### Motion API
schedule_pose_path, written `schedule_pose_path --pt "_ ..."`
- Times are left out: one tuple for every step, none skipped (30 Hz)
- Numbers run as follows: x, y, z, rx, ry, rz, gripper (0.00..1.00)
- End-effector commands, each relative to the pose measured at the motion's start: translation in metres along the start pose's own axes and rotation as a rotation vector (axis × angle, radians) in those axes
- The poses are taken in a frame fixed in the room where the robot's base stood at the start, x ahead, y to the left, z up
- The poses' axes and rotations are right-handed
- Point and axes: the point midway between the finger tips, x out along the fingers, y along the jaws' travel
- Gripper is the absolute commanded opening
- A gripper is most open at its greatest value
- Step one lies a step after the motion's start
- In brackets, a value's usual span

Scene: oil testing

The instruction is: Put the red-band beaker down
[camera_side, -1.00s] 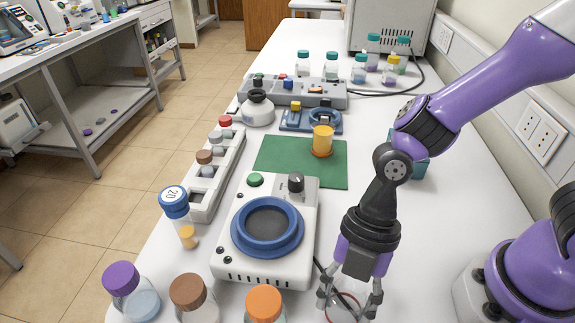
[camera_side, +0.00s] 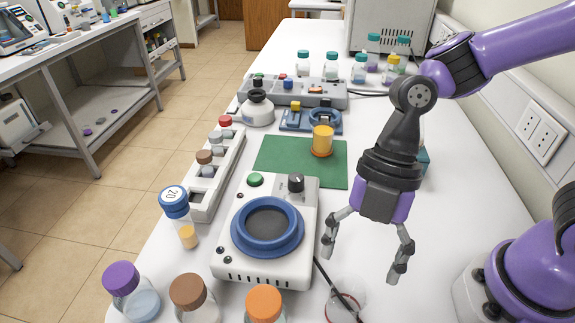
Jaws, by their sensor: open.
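The red-band beaker (camera_side: 346,303) is clear glass with a dark red ring. It stands on the white table at the bottom of the side view, right of the orange-capped bottle, and is partly cut off by the picture's lower edge. My gripper (camera_side: 362,262) is open and empty, with its fingers spread wide. It hangs above the table, above and beyond the beaker in the picture, apart from it.
A white stirrer with a blue ring (camera_side: 267,228) stands left of my gripper. A green mat (camera_side: 273,157) holds a yellow beaker (camera_side: 322,140). Capped bottles (camera_side: 189,297) line the front edge.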

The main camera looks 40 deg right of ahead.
Motion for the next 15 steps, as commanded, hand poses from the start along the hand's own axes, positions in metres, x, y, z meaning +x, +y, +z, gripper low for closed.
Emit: schedule_pose_path --pt "-0.012 0.002 0.0 0.001 0.0 0.008 0.86" --pt "-0.018 0.001 0.0 0.001 0.0 0.006 0.86" --pt "-0.025 0.001 0.001 0.002 -0.002 0.006 0.86" --pt "-0.029 0.001 0.0 0.0 0.0 0.005 0.86" --pt "-0.033 0.001 0.0 0.002 0.001 0.003 0.86" --pt "-0.038 0.001 0.0 0.002 0.001 0.003 0.86" --pt "-0.041 0.001 0.0 0.001 0.001 0.002 0.86" --pt "-0.043 0.001 0.0 0.008 -0.001 0.005 0.86" --pt "-0.047 0.001 0.002 0.037 -0.009 0.015 0.86" --pt "-0.051 0.001 0.005 0.082 -0.019 0.032 0.86" --pt "-0.055 0.002 0.009 0.15 -0.034 0.059 0.86" --pt "-0.062 0.002 0.017 0.278 -0.057 0.111 0.86" --pt "-0.068 0.002 0.024 0.398 -0.075 0.161 0.86" --pt "-0.075 0.002 0.033 0.533 -0.09 0.22 0.86" --pt "-0.085 0.0 0.045 0.728 -0.103 0.306 0.86"
